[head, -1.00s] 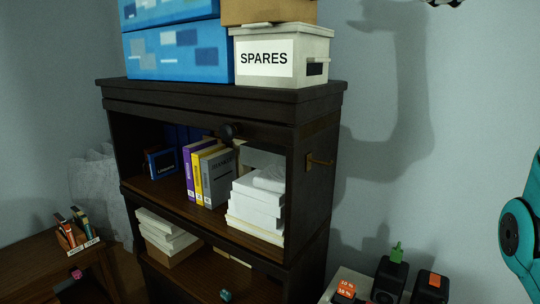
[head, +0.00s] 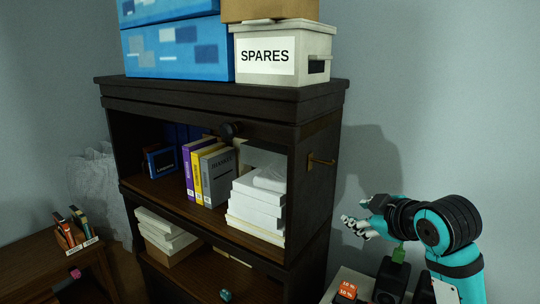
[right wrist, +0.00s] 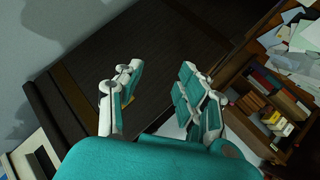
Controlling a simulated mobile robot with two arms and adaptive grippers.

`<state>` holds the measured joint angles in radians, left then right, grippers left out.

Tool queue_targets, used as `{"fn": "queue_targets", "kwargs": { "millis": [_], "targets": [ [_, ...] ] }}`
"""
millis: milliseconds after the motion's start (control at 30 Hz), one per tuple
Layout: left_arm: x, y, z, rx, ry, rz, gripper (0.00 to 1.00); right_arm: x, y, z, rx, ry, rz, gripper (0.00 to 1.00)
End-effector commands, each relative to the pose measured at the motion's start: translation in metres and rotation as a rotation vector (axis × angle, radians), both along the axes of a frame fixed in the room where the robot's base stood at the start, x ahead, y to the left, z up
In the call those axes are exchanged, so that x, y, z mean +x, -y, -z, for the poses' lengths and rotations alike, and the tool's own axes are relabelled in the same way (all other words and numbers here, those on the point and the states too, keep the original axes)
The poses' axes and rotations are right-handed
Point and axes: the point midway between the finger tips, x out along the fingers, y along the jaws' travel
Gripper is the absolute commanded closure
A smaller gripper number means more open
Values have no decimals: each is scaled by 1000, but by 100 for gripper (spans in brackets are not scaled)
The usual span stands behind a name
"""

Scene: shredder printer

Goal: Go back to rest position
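My right gripper (head: 357,227) is at the right of the head view, beside the dark bookshelf and above the devices at the lower right. Its teal arm reaches up from the bottom right, and the fingers point left. In the right wrist view the two fingers of my right gripper (right wrist: 157,85) stand well apart with nothing between them. My left gripper is not in view.
The dark bookshelf (head: 315,190) holds binders and white paper stacks (head: 257,205). A white SPARES box (head: 310,42) and blue boxes (head: 178,48) stand on top. A brass hook (head: 322,161) sticks out from its side. Black devices (head: 391,278) stand at the lower right.

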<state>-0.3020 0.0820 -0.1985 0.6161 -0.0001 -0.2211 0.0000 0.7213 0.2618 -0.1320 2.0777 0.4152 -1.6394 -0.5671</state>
Motion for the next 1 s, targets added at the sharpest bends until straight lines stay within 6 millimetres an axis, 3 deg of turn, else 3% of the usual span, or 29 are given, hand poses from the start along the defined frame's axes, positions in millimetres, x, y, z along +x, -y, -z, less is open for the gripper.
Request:
{"fn": "queue_targets", "kwargs": {
  "millis": [33, 200, 300, 433, 500, 633, 1000],
  "targets": [
    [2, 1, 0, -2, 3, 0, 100, -11, -2, 42, 27, -67, 26, 61],
    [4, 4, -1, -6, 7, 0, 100, -61, -2, 151, 114, -256, 140, 61],
    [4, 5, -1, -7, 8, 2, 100, -101, -2, 207, 159, -364, 216, 61],
    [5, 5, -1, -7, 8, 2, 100, -162, 1, 267, 206, -499, 326, 61],
    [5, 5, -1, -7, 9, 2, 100, -194, 3, 290, 226, -559, 381, 61],
    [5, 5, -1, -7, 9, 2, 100, -242, 6, 318, 248, -644, 466, 61],
    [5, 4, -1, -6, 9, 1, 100, -341, 14, 354, 272, -803, 649, 61]
  ]
}}
